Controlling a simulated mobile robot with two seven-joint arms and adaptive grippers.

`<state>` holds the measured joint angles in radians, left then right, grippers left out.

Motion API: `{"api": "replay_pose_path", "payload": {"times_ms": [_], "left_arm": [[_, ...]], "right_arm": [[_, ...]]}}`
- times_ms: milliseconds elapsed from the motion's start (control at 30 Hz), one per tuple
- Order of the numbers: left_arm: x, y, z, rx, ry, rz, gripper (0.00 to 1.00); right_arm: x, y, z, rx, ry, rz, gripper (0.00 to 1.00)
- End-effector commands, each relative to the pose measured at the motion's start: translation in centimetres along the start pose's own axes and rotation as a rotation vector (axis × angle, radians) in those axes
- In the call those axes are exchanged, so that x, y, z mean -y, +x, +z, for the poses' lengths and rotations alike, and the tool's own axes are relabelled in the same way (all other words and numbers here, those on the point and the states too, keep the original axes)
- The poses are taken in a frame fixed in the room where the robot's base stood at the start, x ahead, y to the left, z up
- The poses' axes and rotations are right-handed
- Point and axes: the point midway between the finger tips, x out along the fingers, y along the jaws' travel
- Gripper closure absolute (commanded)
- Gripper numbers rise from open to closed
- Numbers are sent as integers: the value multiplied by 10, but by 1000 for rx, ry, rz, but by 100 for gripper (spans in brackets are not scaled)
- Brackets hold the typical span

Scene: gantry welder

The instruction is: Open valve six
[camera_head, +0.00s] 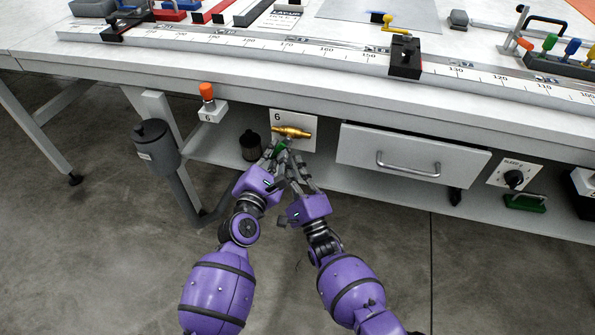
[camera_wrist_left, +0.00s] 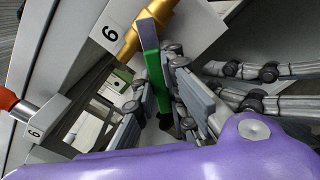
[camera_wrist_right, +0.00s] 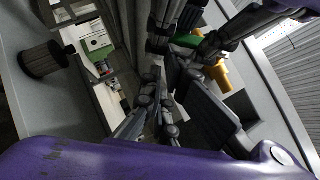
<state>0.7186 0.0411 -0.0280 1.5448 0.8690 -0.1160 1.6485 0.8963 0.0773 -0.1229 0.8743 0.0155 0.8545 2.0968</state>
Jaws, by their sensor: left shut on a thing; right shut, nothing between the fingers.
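Valve six has a brass body (camera_head: 291,131) on a white plate marked 6 (camera_head: 278,116) under the bench edge. The brass body also shows in the left wrist view (camera_wrist_left: 146,27). Its green lever (camera_wrist_left: 154,72) hangs down from the body, crosswise to it. My left gripper (camera_head: 278,152) is shut on the green lever; its fingers hide part of it. My right gripper (camera_head: 292,166) is shut and empty, close beside the left one and just below the valve. In the right wrist view, the brass body (camera_wrist_right: 219,76) is partly hidden behind fingers.
An orange-topped knob on a block marked 6 (camera_head: 207,102) is left of the valve. A drawer (camera_head: 408,164) with a bar handle is to the right. A dark cylinder (camera_head: 250,145) stands on the lower shelf (camera_head: 210,147). A grey canister (camera_head: 157,146) is further left.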

Motion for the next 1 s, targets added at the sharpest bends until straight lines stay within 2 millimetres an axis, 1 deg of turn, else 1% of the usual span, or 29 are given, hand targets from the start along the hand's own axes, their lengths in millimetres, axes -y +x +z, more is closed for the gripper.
{"api": "replay_pose_path", "payload": {"times_ms": [267,433,667,700,833,1000], "left_arm": [[0,0,0,-1,0,0,100],[0,0,0,-1,-1,0,100],[1,0,1,1,-4,-2,100],[1,0,1,1,-4,-2,85],[3,0,1,1,-4,-5,69],[3,0,1,1,-4,-6,69]], "right_arm": [[0,0,0,0,-1,0,100],[-2,9,9,3,0,1,100],[-3,12,12,4,-1,0,100],[-2,12,12,5,-1,0,100],[-2,12,12,6,-1,-1,100],[-3,12,12,5,-1,0,100]]}}
